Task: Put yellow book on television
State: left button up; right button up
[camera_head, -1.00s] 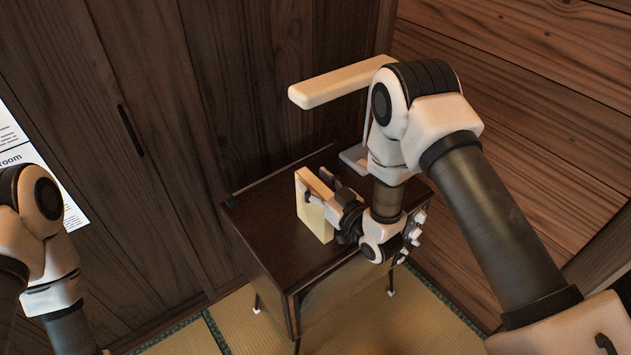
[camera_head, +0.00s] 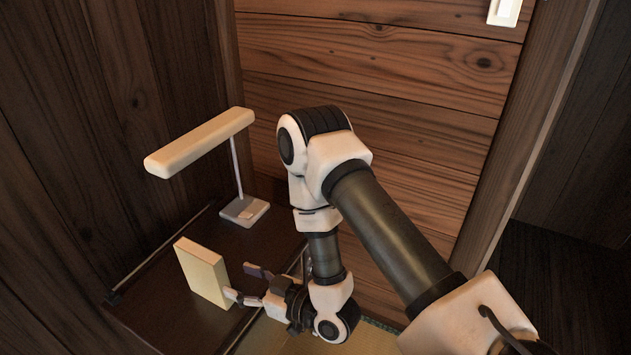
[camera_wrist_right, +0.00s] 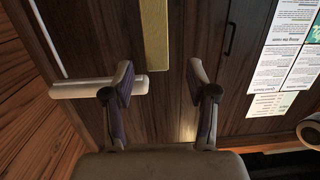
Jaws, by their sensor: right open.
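The yellow book (camera_head: 203,273) stands upright on the dark top of the television (camera_head: 155,302) in the head view. My right gripper (camera_head: 243,283) is open and empty just right of the book, its fingers pointing toward it. In the right wrist view the fingers (camera_wrist_right: 160,82) are spread with nothing between them. The book (camera_wrist_right: 154,36) shows there beyond the fingertips, apart from them. My left gripper is out of view. My right arm hides part of the television's right side.
A pale desk lamp (camera_head: 205,143) stands at the back of the television top, its long head reaching left above it. Wooden walls close in behind and at the left. White paper sheets (camera_wrist_right: 284,63) hang on the wall in the wrist view.

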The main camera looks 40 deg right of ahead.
jog(key=s+f+m+g+h, duration=0.1)
jog(key=s+f+g, duration=0.25)
jog(key=f, duration=0.25)
jog(key=s+f+g+h, duration=0.2)
jog(key=s+f+g, duration=0.15)
jog(key=f, duration=0.35)
jog(key=s+d+f+m+g+h, duration=0.1)
jog(key=s+d+f+g, duration=0.1)
jog(key=s, duration=0.6)
jog(key=s+d+f+m+g+h, duration=0.2)
jog(key=s+f+g, duration=0.2)
jog(key=s, duration=0.5)
jog(key=shift+f+g, duration=0.4)
jog(key=shift+g, duration=0.8)
jog(key=shift+w, duration=0.1)
